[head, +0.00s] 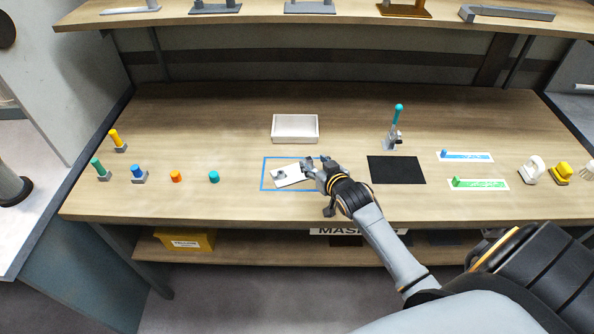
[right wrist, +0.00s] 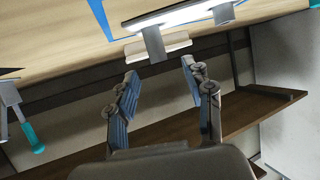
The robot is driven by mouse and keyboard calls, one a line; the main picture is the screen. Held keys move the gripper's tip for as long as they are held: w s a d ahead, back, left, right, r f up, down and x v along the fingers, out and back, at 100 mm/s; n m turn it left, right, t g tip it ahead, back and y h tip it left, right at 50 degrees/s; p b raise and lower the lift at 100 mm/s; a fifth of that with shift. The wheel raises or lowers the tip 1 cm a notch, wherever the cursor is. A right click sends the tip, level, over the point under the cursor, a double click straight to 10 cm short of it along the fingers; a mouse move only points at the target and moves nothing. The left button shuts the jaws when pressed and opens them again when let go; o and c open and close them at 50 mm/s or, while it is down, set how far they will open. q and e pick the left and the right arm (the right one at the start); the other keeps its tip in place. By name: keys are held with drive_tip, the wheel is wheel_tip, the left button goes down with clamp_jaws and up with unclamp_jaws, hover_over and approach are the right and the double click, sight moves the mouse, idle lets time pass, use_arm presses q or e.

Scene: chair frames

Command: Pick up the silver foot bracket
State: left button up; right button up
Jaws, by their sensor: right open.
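A pale silver plate with a small grey post (head: 280,174), which looks like the silver foot bracket, lies at a slant inside the blue outline (head: 264,172) on the workbench. My right gripper (head: 314,165) is over its right end and hides that part. In the right wrist view the plate (right wrist: 178,14) is at the top with two grey posts. The open fingers (right wrist: 158,75) point towards the nearer post (right wrist: 154,43), with a gap visible between the fingertips and no clear contact. My left gripper is not in view.
A white tray (head: 295,128) stands behind the outline. A black mat (head: 396,170) and a teal-knobbed clamp (head: 393,136) are to the right. Several coloured pegs (head: 137,173) stand on the left. An upper shelf (head: 350,22) holds metal frames. Bench space left of the tray is clear.

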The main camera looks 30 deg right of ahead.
sight(307, 158)
drive_tip(key=shift+f+p+x, duration=0.15)
drive_tip(key=shift+p+x, duration=0.1)
drive_tip(key=shift+x, duration=1.05)
drive_tip(key=shift+f+p+x, duration=0.15)
drive_tip(key=shift+p+x, duration=0.1)
drive_tip(key=shift+x, duration=1)
drive_tip(key=shift+s+a, duration=0.1)
clamp_jaws()
